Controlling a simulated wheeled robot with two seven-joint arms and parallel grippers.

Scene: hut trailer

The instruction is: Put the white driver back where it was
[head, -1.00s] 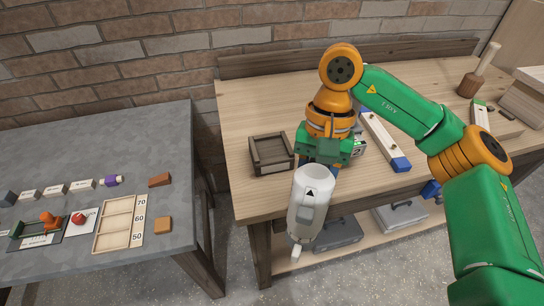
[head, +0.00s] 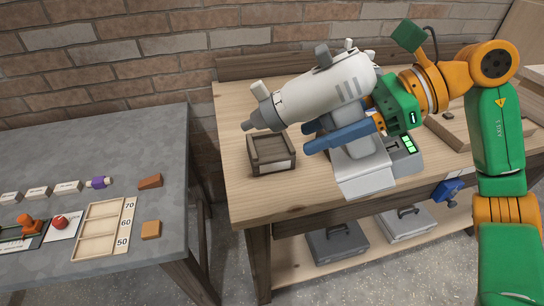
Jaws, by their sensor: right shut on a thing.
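The white driver (head: 318,92) is held in my right gripper (head: 322,134) above the wooden workbench. Its body lies roughly level, with the grey chuck pointing left, and its handle points down between the blue fingers, which are shut on it. A grey device (head: 408,158) with a lit green display stands on the bench behind and below the handle. The handle's lower end overlaps this device in the picture; I cannot tell whether they touch. My left gripper is out of view.
A dark wooden tray (head: 281,167) sits on the bench left of the device, below the chuck. A grey table (head: 170,210) at the left holds a wooden sorting tray (head: 76,243) and small blocks. Grey toolboxes (head: 336,243) lie on the lower shelf. The bench's left front is clear.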

